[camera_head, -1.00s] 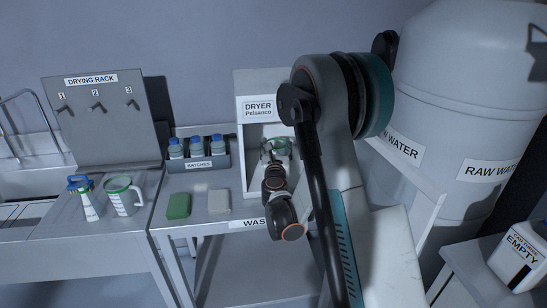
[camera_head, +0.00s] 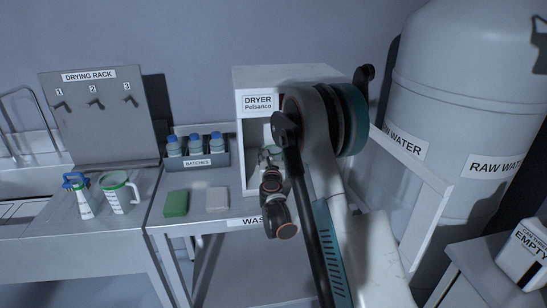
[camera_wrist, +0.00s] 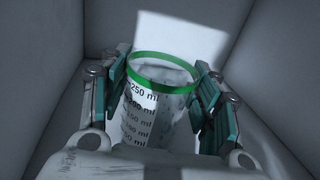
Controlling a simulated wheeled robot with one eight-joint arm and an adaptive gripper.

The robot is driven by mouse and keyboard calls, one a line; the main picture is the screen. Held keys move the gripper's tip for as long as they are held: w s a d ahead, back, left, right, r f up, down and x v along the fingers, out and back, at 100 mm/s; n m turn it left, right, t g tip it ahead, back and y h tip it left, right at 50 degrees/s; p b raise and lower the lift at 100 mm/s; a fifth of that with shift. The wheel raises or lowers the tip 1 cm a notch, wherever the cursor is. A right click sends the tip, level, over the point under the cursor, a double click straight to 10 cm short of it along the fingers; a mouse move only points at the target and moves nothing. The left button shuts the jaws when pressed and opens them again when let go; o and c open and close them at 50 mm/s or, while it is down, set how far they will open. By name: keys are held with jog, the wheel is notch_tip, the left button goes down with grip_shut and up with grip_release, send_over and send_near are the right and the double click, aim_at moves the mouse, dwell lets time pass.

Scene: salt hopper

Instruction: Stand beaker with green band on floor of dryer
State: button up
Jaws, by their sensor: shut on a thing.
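The beaker with the green band (camera_wrist: 155,110) stands upright between my gripper's fingers in the wrist view, with its green rim and volume marks facing me. My gripper (camera_wrist: 163,100) is shut on it, one teal pad on each side. Both are inside the white dryer (camera_head: 243,150), whose walls fill the wrist view. In the head view my gripper (camera_head: 268,155) reaches into the dryer's opening, and my arm hides most of the beaker. The beaker's base is hidden, so I cannot tell whether it touches the dryer floor.
A green sponge (camera_head: 176,203) and a pale block (camera_head: 217,199) lie before the batches rack (camera_head: 205,160). The drying rack (camera_head: 99,115) has empty hooks.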

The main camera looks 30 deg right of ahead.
jog(key=shift+f, duration=0.1)
jog(key=o, duration=1.1)
jog(key=shift+r, duration=0.3)
jog(key=v, duration=1)
jog(key=shift+s+a+f, duration=0.15)
jog(key=shift+s+f, duration=0.1)
jog(key=shift+s+a+r+b, duration=0.15)
jog(key=shift+s+a+b, duration=0.2)
jog(key=shift+s, duration=0.3)
